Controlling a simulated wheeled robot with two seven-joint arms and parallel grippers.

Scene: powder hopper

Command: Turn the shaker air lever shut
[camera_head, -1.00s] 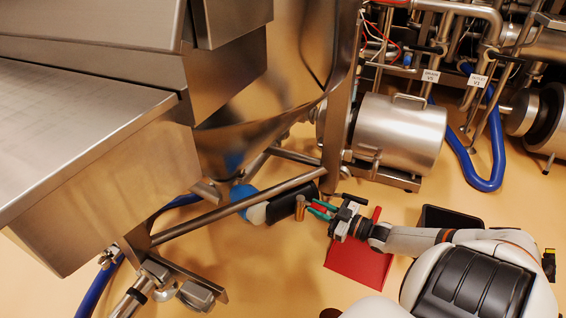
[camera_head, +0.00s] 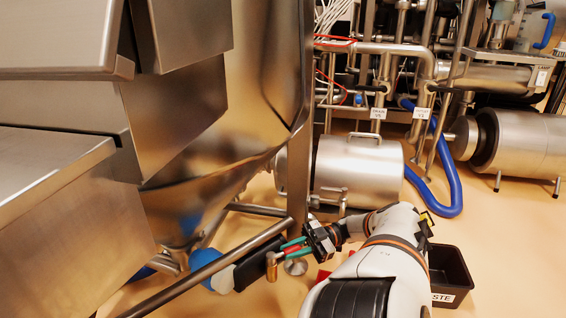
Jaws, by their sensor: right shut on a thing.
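The shaker air lever (camera_head: 292,250) looks like a small red handle beside a brass cylinder (camera_head: 271,267), low at the right of the hopper's frame. My right gripper (camera_head: 290,248) has green fingertips, one on each side of the red handle, and is shut on it. The fingers hide part of the handle, so its exact angle is hard to tell. The hopper's steel cone (camera_head: 205,185) is up and to the left. My left gripper is not in view.
A steel frame bar (camera_head: 215,275) runs diagonally just left of the lever. A black box-like part (camera_head: 251,270) and a blue part (camera_head: 205,265) sit close by. A steel motor (camera_head: 358,168) stands behind. A black waste bin (camera_head: 449,272) is at right.

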